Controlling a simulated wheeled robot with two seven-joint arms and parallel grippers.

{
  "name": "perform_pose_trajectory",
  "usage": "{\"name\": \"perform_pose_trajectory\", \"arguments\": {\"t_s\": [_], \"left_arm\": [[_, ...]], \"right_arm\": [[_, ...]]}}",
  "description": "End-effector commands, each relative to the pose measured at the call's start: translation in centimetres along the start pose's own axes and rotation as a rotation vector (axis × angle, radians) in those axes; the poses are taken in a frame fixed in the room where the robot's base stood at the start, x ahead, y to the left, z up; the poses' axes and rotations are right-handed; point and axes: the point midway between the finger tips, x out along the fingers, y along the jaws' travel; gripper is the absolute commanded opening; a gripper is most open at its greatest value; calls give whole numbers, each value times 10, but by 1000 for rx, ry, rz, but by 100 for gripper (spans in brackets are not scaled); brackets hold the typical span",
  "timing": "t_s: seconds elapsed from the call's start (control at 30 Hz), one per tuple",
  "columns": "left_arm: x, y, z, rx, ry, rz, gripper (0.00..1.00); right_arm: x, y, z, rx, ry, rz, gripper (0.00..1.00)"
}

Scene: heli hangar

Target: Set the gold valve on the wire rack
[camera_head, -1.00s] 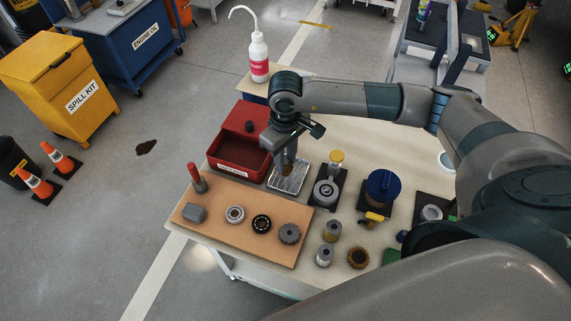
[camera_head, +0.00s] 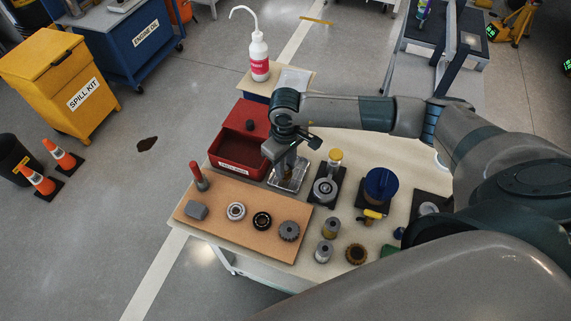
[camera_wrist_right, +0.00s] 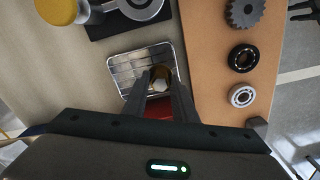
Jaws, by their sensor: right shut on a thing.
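The wire rack (camera_head: 298,171) is a small silver grid tray on the table beside the red bin. It also shows in the right wrist view (camera_wrist_right: 125,66). My right gripper (camera_head: 286,174) points down at the rack. In the wrist view its fingers (camera_wrist_right: 160,82) are shut on the gold valve (camera_wrist_right: 161,73), which shows a pale hexagonal face. The valve is over the end of the rack nearest the red bin. Whether it touches the rack cannot be told. In the head view the fingers mostly hide the valve. My left gripper is not in view.
The red bin (camera_head: 236,164) stands left of the rack. A brown board (camera_head: 222,231) with bearings and a gear lies in front. A dark plate with a round grey part (camera_head: 325,188) and a blue-capped part (camera_head: 380,184) stand to the right.

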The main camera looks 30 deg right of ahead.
Motion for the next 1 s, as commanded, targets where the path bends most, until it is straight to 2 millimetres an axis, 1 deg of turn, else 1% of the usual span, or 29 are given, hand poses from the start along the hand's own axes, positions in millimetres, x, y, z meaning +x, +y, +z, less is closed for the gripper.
{"name": "perform_pose_trajectory", "arguments": {"t_s": [0.2,0.23,0.27,0.3,0.6,0.77,0.8,0.87,1.0], "left_arm": [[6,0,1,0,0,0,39],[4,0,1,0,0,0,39],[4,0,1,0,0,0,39],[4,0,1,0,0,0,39],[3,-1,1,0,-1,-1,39],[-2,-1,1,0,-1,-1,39],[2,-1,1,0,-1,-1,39],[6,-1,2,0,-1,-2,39],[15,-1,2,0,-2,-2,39]], "right_arm": [[4,0,0,0,0,0,5],[2,0,0,0,0,0,32],[2,0,0,0,0,0,39],[2,0,0,1,0,0,44],[2,0,0,1,0,0,44],[-2,0,0,1,0,0,44],[-3,0,-1,0,2,0,44],[-8,1,-1,0,4,1,44],[-26,1,-2,-1,6,2,44]]}}
